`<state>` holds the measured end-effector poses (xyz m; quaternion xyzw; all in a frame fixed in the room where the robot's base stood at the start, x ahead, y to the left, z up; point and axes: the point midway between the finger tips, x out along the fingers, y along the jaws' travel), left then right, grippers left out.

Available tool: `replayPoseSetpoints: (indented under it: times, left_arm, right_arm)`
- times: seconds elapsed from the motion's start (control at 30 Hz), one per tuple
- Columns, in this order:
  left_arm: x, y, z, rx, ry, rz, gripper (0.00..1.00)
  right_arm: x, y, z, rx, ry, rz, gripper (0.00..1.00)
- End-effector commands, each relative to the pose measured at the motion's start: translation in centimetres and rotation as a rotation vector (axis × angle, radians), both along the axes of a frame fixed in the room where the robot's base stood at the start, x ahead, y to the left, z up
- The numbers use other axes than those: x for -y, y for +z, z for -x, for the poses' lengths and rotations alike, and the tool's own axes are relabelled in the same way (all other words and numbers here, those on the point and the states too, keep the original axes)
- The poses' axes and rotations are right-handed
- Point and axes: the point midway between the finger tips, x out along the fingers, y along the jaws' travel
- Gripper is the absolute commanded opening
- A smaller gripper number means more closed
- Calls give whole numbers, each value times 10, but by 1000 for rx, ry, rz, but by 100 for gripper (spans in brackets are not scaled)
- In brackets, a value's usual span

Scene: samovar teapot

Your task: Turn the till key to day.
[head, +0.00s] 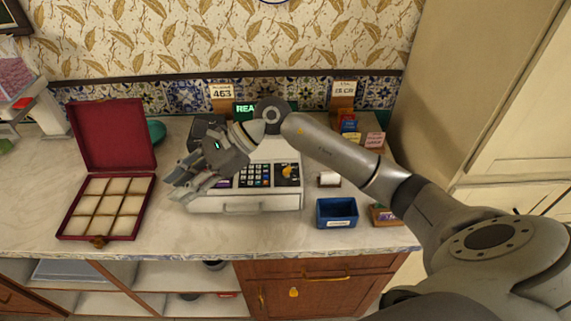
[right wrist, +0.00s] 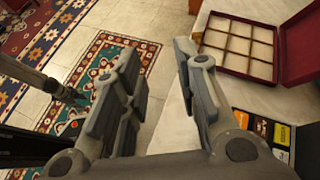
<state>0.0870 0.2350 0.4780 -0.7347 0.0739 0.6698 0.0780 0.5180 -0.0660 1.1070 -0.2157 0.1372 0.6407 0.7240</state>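The white till (head: 243,203) stands on the counter in the middle of the head view. Its keypad (head: 254,175) faces me, and a dark panel (head: 287,182) with a yellow-orange piece (head: 290,169), likely the key, is at its right. The key's position is too small to read. My right gripper (head: 178,180) is above the till's left front, pointing left, away from that panel. In the right wrist view its fingers (right wrist: 158,85) are apart with nothing between them. My arm hides the till's upper part. My left gripper does not show clearly in either view.
An open red compartment box (head: 103,208) lies left of the till. A blue tray (head: 337,212) and a paper roll (head: 328,179) are at its right. Number cards (head: 221,92) stand behind. The counter front between box and till is clear.

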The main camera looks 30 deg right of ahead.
Motion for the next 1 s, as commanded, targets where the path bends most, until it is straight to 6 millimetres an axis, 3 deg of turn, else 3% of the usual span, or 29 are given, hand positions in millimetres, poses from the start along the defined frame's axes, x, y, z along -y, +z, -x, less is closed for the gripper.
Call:
replayPoseSetpoints:
  times: [0.1, 0.2, 0.3, 0.43, 0.53, 0.67, 1.0]
  left_arm:
    - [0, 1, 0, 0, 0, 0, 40]
    - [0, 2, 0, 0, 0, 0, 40]
    - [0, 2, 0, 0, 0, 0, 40]
    - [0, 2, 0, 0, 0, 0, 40]
    - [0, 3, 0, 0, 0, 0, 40]
    - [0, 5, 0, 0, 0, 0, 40]
    - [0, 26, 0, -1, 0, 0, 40]
  right_arm:
    - [63, -23, -12, 72, 90, 347, 29]
    - [126, -30, -19, 80, 148, 612, 29]
    - [183, -25, -20, 49, 184, 825, 29]
    - [234, -12, -16, -5, 207, 1000, 29]
    - [253, -6, -12, -35, 215, 1062, 29]
    - [259, -10, -10, -48, 220, 1083, 29]
    - [258, -67, -9, -50, 220, 1077, 29]
